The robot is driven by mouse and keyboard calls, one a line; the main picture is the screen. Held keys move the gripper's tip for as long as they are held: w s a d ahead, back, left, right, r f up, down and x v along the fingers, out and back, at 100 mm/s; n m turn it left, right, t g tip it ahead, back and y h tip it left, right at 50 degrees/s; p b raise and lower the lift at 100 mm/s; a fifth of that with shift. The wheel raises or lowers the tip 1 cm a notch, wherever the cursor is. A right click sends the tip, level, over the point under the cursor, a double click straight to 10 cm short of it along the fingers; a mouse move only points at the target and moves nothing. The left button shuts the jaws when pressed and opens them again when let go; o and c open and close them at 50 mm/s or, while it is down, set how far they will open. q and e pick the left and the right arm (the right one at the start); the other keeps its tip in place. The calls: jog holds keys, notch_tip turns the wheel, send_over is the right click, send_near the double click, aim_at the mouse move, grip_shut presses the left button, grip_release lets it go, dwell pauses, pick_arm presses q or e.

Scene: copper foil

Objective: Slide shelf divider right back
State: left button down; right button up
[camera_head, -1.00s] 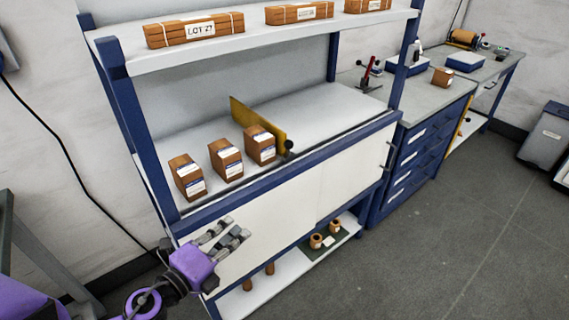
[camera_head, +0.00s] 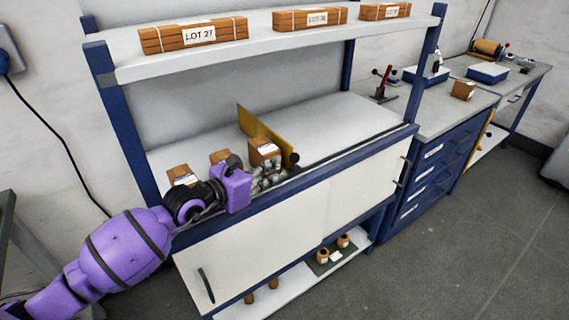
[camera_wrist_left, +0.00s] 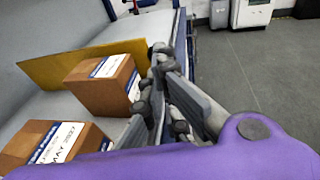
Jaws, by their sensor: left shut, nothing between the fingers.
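The yellow shelf divider (camera_head: 262,133) stands upright on the middle shelf, with a dark round knob (camera_head: 294,158) at its front edge. In the left wrist view the divider (camera_wrist_left: 85,60) runs behind a brown box (camera_wrist_left: 104,83). My left gripper (camera_head: 282,178) is shut and empty at the shelf's front edge, just left of the knob and in front of the nearest box (camera_head: 264,151). In the left wrist view its fingers (camera_wrist_left: 155,85) point toward the knob; whether they touch it is unclear. My right gripper is not in view.
Several brown boxes stand left of the divider, partly hidden by my left arm. The shelf surface (camera_head: 345,122) right of the divider is clear. Wrapped bundles (camera_head: 193,35) lie on the upper shelf (camera_head: 240,58). White sliding doors (camera_head: 265,235) are below.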

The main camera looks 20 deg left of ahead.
aim_at(293, 161)
pick_arm(q)
jog(key=x, duration=0.5)
jog(key=shift+w+d, duration=0.15)
jog(key=shift+w, duration=0.1)
